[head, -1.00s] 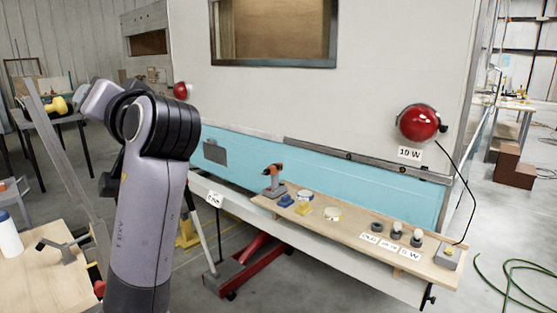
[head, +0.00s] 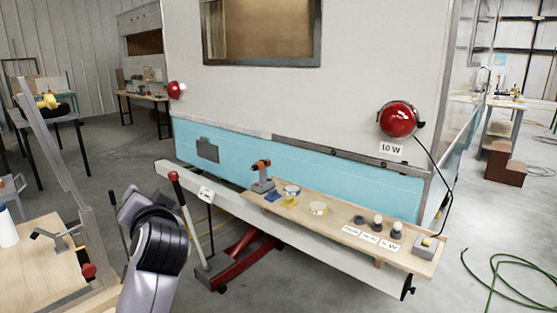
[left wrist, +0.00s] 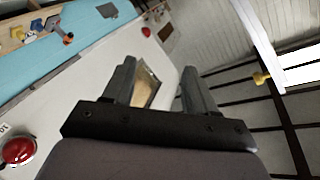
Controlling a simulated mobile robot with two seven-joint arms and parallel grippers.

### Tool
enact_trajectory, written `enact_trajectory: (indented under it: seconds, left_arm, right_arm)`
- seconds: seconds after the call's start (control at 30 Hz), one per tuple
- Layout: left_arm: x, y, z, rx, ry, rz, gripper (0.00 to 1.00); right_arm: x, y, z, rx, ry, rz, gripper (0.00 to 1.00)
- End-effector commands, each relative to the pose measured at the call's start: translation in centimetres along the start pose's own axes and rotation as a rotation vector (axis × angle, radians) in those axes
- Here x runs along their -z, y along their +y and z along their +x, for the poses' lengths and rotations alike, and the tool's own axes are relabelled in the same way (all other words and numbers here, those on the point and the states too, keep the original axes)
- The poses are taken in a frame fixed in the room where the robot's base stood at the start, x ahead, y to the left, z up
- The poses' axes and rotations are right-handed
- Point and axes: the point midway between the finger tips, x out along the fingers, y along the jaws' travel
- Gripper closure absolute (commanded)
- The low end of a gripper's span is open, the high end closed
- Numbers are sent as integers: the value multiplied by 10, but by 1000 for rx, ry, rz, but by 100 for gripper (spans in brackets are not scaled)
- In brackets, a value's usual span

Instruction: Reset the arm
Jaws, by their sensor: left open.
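My left gripper (left wrist: 158,76) shows in the left wrist view with its two dark fingers apart and nothing between them. Behind the gap are the white camper wall and its window (left wrist: 146,86). In the head view my left arm (head: 155,245) is folded low at the lower left, in front of the camper; its fingers cannot be made out there. My right arm and gripper are not in view.
The shelf board (head: 285,222) by the camper holds an orange-black drill (head: 262,175), tape rolls, bulbs and a grey box. Red lamps (head: 398,119) sit on the wall. A red jack (head: 245,255) stands below. A wooden workbench (head: 38,268) is at left. A green hose (head: 500,275) lies on the right floor.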

Motion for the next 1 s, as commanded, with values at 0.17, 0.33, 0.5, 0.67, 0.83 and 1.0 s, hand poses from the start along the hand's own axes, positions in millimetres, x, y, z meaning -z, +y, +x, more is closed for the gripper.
enact_trajectory:
  seconds: [0.17, 0.33, 0.5, 0.67, 0.83, 1.0]
  left_arm:
    - [-75, 78, -2, -189, 18, 5, 43]
    - [-146, 138, -24, -362, 21, -38, 43]
    - [-217, 183, -63, -524, 1, -112, 43]
    - [-280, 211, -112, -659, -42, -210, 43]
    - [-336, 224, -166, -767, -103, -330, 43]
    - [-367, 224, -203, -820, -151, -420, 43]
  right_arm:
    - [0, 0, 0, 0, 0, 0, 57]
    - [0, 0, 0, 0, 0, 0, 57]
    - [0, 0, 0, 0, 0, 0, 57]
    - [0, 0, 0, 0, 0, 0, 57]
    - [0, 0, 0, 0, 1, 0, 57]
    - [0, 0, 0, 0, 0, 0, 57]
